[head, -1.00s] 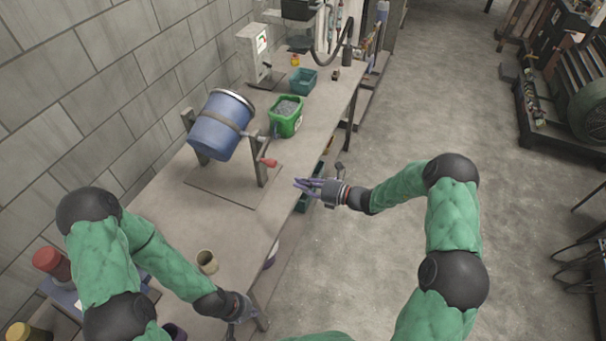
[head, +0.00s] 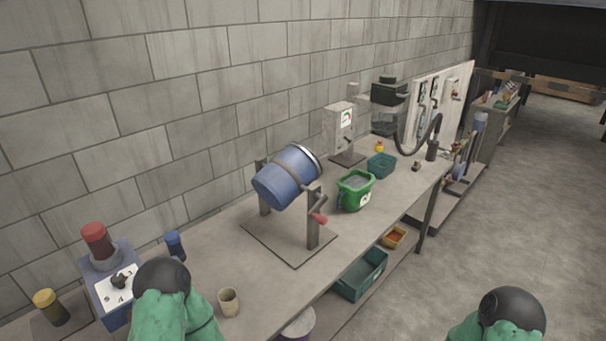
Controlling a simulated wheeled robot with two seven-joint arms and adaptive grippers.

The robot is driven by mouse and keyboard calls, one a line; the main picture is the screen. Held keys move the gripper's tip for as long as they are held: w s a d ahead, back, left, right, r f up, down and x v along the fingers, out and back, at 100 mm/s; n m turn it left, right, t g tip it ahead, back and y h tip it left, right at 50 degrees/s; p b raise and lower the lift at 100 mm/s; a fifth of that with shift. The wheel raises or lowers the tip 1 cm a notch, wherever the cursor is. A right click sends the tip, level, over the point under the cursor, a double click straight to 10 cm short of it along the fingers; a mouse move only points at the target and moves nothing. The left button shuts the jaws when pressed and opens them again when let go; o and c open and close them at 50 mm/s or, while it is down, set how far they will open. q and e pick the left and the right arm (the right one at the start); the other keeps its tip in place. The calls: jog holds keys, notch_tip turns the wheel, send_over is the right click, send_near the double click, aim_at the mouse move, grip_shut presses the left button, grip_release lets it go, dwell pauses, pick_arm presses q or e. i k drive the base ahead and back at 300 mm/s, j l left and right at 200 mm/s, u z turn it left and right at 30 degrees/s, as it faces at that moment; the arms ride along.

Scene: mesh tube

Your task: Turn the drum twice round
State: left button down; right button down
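The blue drum (head: 284,180) hangs tilted in a stand on the workbench, its rimmed end up and to the right. The stand has two posts on a flat base plate (head: 270,241). A crank with a red handle (head: 319,218) sticks out at the front post (head: 313,236). Nothing of mine touches the drum or the crank. Only the upper parts of my two arms show, at the bottom left and bottom right. Both grippers are outside the head view.
A green tub (head: 355,191) with grey contents stands right of the drum, with a teal bin (head: 381,165) behind it. A beige cup (head: 229,301) stands near the front edge. A machine with a dial (head: 341,130) stands against the wall. Bins (head: 361,275) sit on the lower shelf.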

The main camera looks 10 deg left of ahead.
aim_at(302, 186)
jog(key=i+l+u, duration=0.1)
jog(key=u, duration=0.3)
jog(key=i+l+u, duration=0.1)
jog(key=l+u, duration=0.15)
jog(key=u, duration=0.15)
jog(key=l+u, duration=0.2)
jog(key=u, duration=0.2)
jog(key=l+u, duration=0.2)
jog(key=u, duration=0.25)
jog(key=i+l, duration=0.05)
